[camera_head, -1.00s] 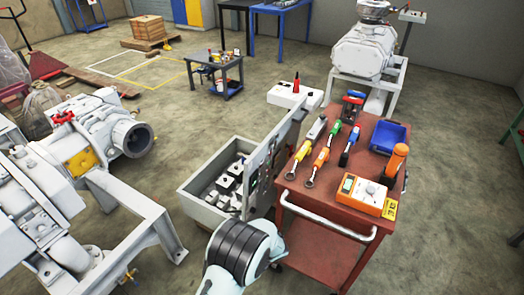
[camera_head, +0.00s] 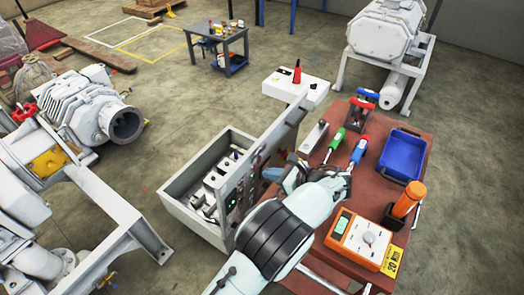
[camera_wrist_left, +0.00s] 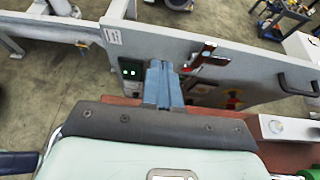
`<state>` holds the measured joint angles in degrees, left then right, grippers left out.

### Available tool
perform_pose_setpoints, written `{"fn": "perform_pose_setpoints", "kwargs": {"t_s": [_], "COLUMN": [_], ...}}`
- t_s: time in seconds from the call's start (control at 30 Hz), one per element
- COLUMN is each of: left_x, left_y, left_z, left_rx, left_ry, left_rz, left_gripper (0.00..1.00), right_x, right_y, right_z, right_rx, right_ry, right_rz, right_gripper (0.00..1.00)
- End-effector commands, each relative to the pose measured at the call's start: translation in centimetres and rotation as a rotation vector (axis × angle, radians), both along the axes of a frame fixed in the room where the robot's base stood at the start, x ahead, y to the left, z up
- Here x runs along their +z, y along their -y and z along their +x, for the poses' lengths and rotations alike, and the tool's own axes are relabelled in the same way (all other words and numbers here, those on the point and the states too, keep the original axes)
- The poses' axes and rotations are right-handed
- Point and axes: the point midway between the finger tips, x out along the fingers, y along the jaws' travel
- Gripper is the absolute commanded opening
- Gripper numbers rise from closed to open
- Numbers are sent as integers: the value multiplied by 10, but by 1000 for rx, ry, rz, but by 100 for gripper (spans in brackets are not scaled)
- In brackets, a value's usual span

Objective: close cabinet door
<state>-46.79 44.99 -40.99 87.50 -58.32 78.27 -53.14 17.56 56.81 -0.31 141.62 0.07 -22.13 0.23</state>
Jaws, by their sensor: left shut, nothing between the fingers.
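The grey cabinet (camera_head: 176,203) stands open on the floor, with white and dark parts inside it. Its grey door (camera_head: 285,128) stands open on the cabinet's right side, beside the red cart. In the left wrist view the door (camera_wrist_left: 235,50) shows green lights, a red-and-black switch and a black handle (camera_wrist_left: 298,88). My left gripper (camera_head: 272,174) is right of the door, pointing at its panel side. Its blue fingers (camera_wrist_left: 163,82) are together and empty, in front of the panel. I cannot tell whether they touch it. My right gripper is not in view.
The red cart (camera_head: 385,205) on the right carries hand tools, a blue bin (camera_head: 398,155) and an orange meter (camera_head: 362,240). A white box (camera_head: 296,86) stands behind the door. Grey machinery (camera_head: 75,125) is at left. Bare floor lies between machinery and cabinet.

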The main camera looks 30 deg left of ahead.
Motion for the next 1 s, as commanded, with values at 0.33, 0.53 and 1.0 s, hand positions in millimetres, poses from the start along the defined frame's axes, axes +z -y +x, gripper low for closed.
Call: {"fn": "perform_pose_setpoints", "kwargs": {"t_s": [0.33, 0.53, 1.0], "left_x": [-16, -32, -45], "left_y": [-31, -63, -90], "left_z": [1, 4, 6], "left_rx": [4, 3, 0], "left_ry": [-2, -1, 1], "left_rz": [1, 0, -1], "left_gripper": [0, 0, 0], "right_x": [-3, -6, -7], "right_y": [0, 0, 0], "right_z": [-3, -4, -4], "right_rx": [-1, 0, 0], "right_ry": [-5, -6, -6], "right_rz": [0, 0, 0], "right_gripper": [53, 53, 53]}}
